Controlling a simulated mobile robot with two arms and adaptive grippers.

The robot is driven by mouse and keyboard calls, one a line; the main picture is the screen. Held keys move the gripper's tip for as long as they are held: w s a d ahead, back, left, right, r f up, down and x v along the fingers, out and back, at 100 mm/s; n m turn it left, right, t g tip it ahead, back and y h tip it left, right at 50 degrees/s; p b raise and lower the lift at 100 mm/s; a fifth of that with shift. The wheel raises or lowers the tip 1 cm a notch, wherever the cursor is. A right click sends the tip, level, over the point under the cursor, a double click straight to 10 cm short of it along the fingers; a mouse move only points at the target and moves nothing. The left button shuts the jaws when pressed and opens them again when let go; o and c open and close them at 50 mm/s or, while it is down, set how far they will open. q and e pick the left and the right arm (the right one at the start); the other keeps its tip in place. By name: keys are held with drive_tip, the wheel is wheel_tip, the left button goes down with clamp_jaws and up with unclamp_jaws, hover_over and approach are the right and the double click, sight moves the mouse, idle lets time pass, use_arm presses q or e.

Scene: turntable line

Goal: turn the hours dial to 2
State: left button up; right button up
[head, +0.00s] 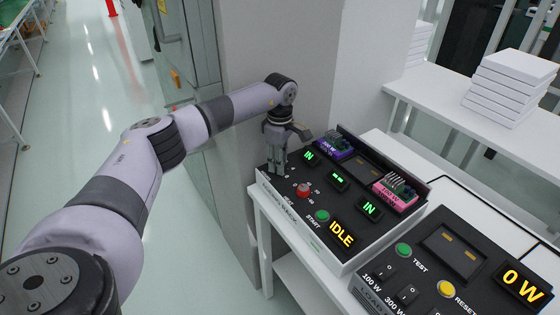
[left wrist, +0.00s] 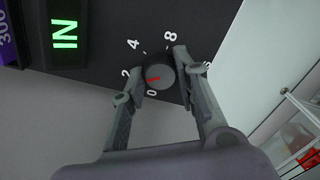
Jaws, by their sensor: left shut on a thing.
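The hours dial (left wrist: 160,75) is a round black knob with a red pointer mark, on a dark panel with white numbers around it. The pointer points left and slightly down in the left wrist view, between the 0 and the 2 and closer to the 2. My left gripper (left wrist: 158,74) is shut on the dial, one finger on each side. In the head view my left gripper (head: 277,171) reaches down to the near left corner of the black control panel (head: 290,222) and hides the dial. My right gripper is not in view.
On the panel are a red knob (head: 303,190), a green START button (head: 322,216), an IDLE display (head: 341,234), and purple (head: 333,148) and pink (head: 395,194) modules. A second panel (head: 430,275) reading 0 W stands at right. White boxes (head: 508,85) are stacked behind.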

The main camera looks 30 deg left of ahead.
use_arm(q)
drive_tip(key=o, duration=1.2)
drive_tip(key=shift+c, duration=0.2)
wheel_tip(320, 180, up, 12)
